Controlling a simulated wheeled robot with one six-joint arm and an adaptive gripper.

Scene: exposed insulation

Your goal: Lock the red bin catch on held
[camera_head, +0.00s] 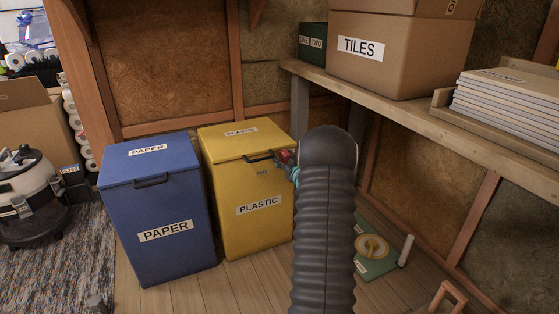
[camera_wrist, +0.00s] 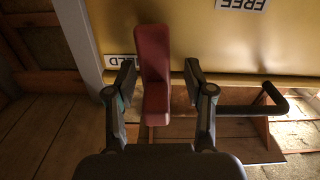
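The red catch (camera_wrist: 153,70) is on the front of the yellow PLASTIC bin (camera_head: 240,185), near its lid's right side. A bit of red catch (camera_head: 284,156) also shows in the head view, beside my arm. In the wrist view the catch lies lengthwise between the two fingers of my gripper (camera_wrist: 159,80). The fingers are apart, with a visible gap on the right side and a narrower one on the left. A FREE label (camera_wrist: 243,4) shows upside down. Another label (camera_wrist: 140,60) is mostly hidden by the catch and left finger.
The bin's dark handle (camera_wrist: 260,107) is right of my gripper in the wrist view. A blue PAPER bin (camera_head: 155,200) stands to the left. A wooden shelf (camera_head: 430,110) carries a TILES box (camera_head: 385,50). A green board (camera_head: 375,250) lies on the floor at the right.

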